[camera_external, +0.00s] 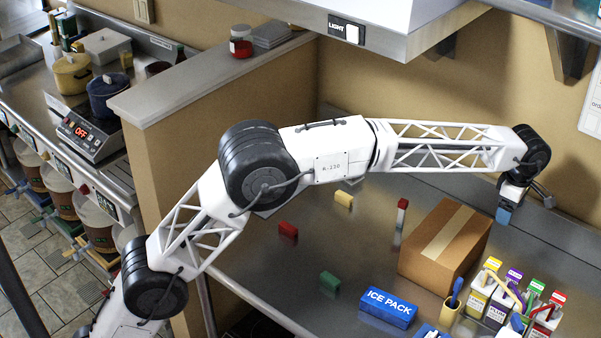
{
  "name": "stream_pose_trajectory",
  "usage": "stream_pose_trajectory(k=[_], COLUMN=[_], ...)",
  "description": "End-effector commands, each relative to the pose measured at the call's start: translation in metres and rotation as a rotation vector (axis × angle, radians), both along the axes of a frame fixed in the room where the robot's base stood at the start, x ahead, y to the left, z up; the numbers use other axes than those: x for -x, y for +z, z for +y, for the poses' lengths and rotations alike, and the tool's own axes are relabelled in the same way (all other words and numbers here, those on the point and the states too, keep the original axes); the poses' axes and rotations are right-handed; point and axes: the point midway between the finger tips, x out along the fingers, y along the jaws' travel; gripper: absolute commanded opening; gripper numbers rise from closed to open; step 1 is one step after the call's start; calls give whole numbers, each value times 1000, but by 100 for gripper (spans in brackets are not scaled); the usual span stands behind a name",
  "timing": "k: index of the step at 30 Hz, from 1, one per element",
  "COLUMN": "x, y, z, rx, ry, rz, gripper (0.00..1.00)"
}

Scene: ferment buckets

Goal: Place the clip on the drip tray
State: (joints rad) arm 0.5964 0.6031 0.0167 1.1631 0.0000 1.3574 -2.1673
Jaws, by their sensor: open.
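My gripper (524,205) is at the far right end of my arm, above the back right of the steel counter, behind the cardboard box. It is open. A small blue piece (504,214) shows at its left side; I cannot tell whether it is part of the gripper or a separate thing. Small red (288,230), yellow (344,199) and green (330,281) blocks lie apart on the counter; I cannot tell whether any is the clip. I cannot pick out the drip tray with certainty.
A cardboard box (431,259) stands on the counter (262,275). A red-and-white item (402,214) stands left of the box. Buckets (62,190) line the far left.

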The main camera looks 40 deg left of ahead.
Motion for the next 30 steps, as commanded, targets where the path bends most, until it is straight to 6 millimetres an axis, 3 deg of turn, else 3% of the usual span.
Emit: stream_pose_trajectory(k=[8, 21, 25, 30], x=[1, 0, 0, 0], y=[-56, -173, -194, -200], z=[2, 2, 2, 2], rx=[-2, -2, -1, 0], ry=[-1, -1, -1, -1], rz=[3, 3, 2, 1], gripper=[77, 77, 77, 77])
